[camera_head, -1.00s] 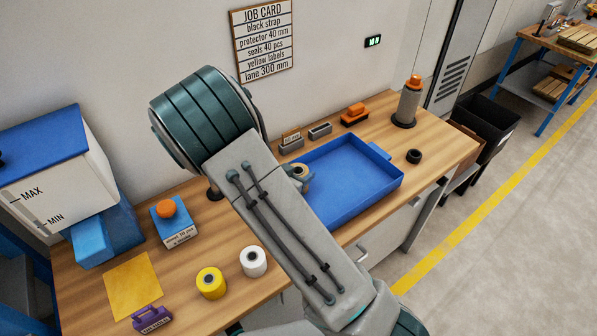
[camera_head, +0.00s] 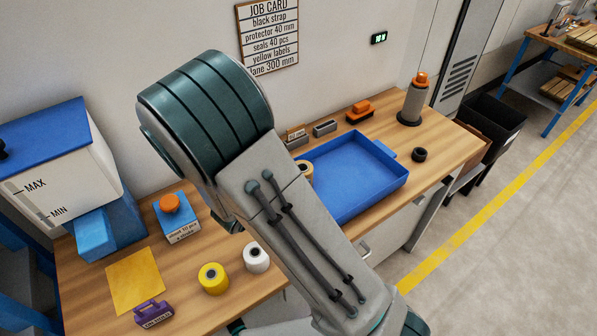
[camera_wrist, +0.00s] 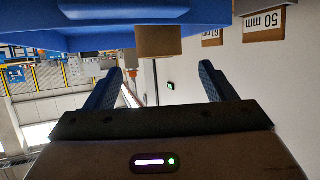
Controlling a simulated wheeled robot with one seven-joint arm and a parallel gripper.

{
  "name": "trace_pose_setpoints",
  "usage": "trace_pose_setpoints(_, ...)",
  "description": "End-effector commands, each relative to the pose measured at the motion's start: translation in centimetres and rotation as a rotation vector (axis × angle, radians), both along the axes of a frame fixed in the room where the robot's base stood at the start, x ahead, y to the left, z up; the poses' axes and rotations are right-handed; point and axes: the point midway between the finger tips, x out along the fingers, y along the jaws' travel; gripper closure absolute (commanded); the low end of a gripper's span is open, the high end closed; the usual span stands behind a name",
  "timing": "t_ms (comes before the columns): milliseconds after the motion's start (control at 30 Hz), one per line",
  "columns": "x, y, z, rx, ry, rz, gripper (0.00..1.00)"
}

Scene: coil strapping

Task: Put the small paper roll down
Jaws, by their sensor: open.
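The small paper roll (camera_head: 306,172), tan with a pale core, stands at the left end of the blue tray (camera_head: 374,190), partly hidden by my arm in the head view. In the wrist view, which is upside down, the brown roll (camera_wrist: 158,41) shows against the blue tray (camera_wrist: 100,40). My gripper (camera_wrist: 161,72) is open, with nothing between its fingers. The roll is just past the fingertips, apart from them. My gripper is hidden behind my arm in the head view.
A white roll (camera_head: 256,258) and a yellow roll (camera_head: 213,279) stand on the bench front. Grey label holders (camera_head: 325,128) and an orange-topped tool (camera_head: 360,111) are behind the tray. A black ring (camera_head: 419,154) lies right of it. The tray's middle is empty.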

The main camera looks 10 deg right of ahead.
Motion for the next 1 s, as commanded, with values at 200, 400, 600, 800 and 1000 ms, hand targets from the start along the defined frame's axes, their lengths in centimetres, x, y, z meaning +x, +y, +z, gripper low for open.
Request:
trace_pose_setpoints(200, -2.2, 2.3, 1.4, 0.002, -0.002, 0.001, 0.23)
trace_pose_setpoints(400, -2.4, 3.1, 1.9, 0.047, 0.006, 0.026, 0.23)
trace_pose_setpoints(600, 0.5, 5.0, 3.9, 0.316, 0.044, 0.225, 0.23)
trace_pose_setpoints(800, 0.5, 7.1, 8.6, 0.548, 0.131, 0.521, 0.23)
trace_pose_setpoints(1000, -4.1, 6.4, 12.9, 0.593, 0.291, 0.768, 0.23)
